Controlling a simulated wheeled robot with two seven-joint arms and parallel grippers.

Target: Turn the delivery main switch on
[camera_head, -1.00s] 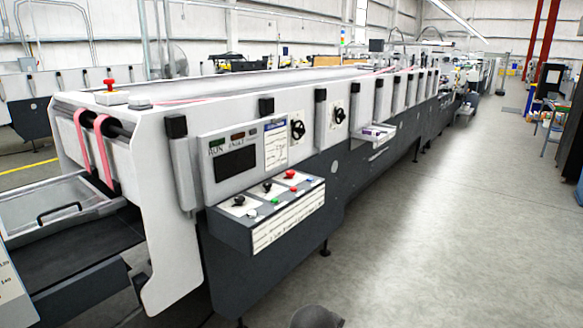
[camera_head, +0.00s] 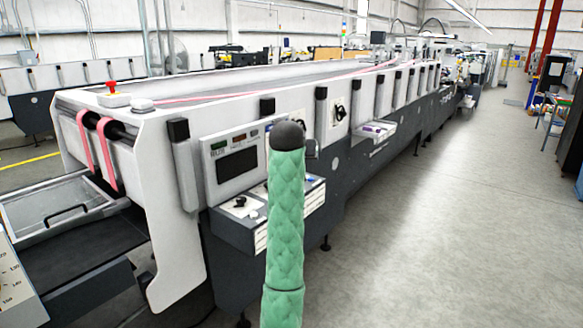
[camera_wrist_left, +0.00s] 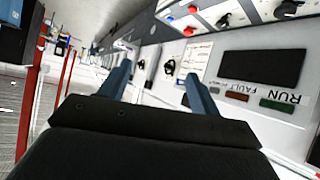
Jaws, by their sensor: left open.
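The machine's control panel with its dark display (camera_head: 237,165) stands left of centre. Black rotary switches show: one on the console ledge (camera_head: 240,202), one on a white plate (camera_head: 340,113) farther along. In the left wrist view another rotary switch (camera_wrist_left: 169,68) on a white plate is beside the paper label. I cannot tell which is the delivery main switch. My left gripper (camera_wrist_left: 156,72) is open and empty, with its fingers toward the panel; it appears apart from the switches. In the head view my green-sleeved arm hides the panel's right part and the gripper.
A red button (camera_head: 111,87) sits on top of the machine's near corner. The console ledge (camera_head: 230,230) juts out under the display. In the left wrist view the ledge's knobs and a red button (camera_wrist_left: 188,32) are near the top. The floor to the right is clear.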

